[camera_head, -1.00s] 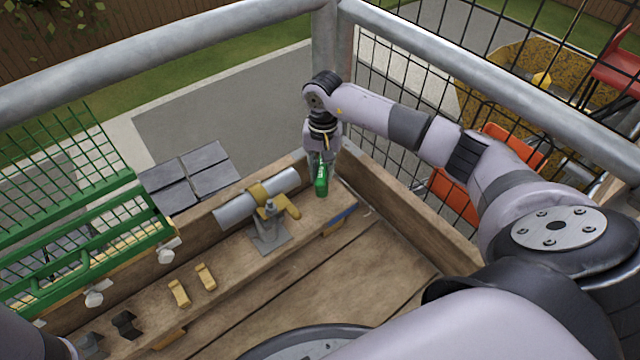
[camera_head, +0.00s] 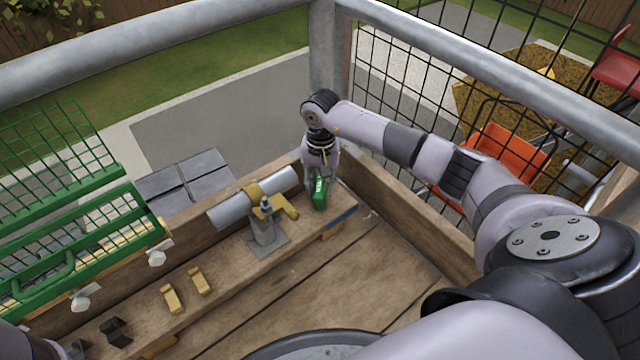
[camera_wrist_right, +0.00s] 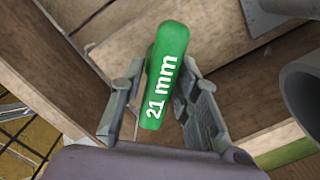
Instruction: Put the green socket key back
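The green socket key (camera_head: 319,190) is at the far right end of the wooden ledge. Its handle, marked "21 mm", shows in the right wrist view (camera_wrist_right: 163,75). My right gripper (camera_head: 318,181) comes down over it, with one finger on each side of the handle. It looks shut on the handle near the fingertips, though a narrow gap shows beside the left finger in the right wrist view (camera_wrist_right: 162,68). The key's lower end is hidden, so I cannot tell whether it sits in a hole.
A stand with a grey tube (camera_head: 250,198) and a yellow clamp (camera_head: 272,200) is left of the key. Yellow blocks (camera_head: 172,298) and dark clips (camera_head: 116,330) lie farther along the ledge. A metal post (camera_head: 328,70) and mesh enclose the corner. A blue strip (camera_head: 344,214) is at the ledge's front.

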